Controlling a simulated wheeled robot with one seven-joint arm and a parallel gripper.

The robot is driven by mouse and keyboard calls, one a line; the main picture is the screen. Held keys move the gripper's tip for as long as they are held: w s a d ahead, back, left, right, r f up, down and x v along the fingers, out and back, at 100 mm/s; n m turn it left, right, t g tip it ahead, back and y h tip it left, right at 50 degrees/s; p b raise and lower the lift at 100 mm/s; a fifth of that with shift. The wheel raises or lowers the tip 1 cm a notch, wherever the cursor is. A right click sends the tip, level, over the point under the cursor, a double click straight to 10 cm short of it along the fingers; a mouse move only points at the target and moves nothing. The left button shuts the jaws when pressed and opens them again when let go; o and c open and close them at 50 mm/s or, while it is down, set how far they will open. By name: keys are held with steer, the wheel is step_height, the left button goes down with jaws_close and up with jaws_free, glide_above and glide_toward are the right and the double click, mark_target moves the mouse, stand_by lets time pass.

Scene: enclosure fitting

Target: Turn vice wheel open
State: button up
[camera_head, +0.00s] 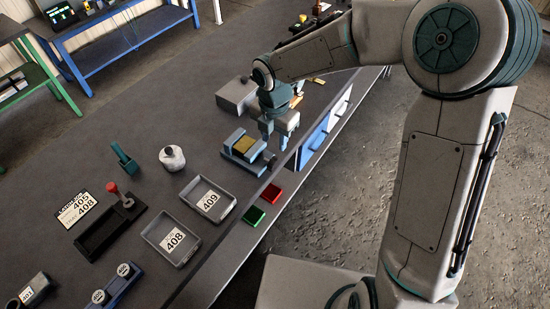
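A blue-grey vice (243,149) stands on the dark bench near its front edge, with a yellow-brown piece (243,144) between its jaws. The vice wheel (269,160) seems to be the small dark part at the vice's right end; it is too small to make out its turn. My gripper (275,141) points down just above and behind that right end. Its two fingers show apart, with a gap between them and nothing visible held. I cannot tell whether a fingertip touches the wheel.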

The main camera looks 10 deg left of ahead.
mark_target(274, 159)
step_height(274, 159, down, 10)
steer(key=shift+f, duration=0.1)
stand_by(0.4)
jaws_close()
